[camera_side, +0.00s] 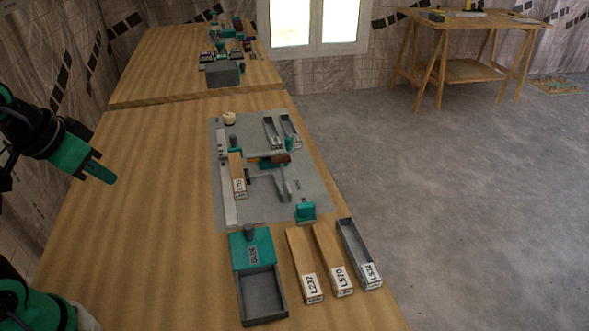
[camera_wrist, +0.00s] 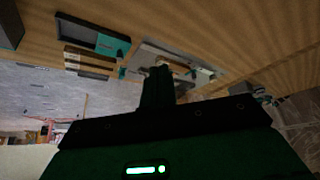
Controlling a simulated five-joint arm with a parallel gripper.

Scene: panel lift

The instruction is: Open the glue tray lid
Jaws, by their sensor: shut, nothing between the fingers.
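The glue tray (camera_side: 264,296) is a grey box near the front of the table in the side view. Its teal lid (camera_side: 264,262), marked GLUE, lies behind the open grey compartment and has a dark knob (camera_side: 249,232). In the wrist view the tray (camera_wrist: 76,31) and teal lid (camera_wrist: 112,46) show at upper left, small and dim. My gripper (camera_side: 106,176) is shut and empty, above the left side of the table. It is well apart from the lid, to its left and farther back. Its dark fingers (camera_wrist: 158,85) are together in the wrist view.
The table's left side is bare wood.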

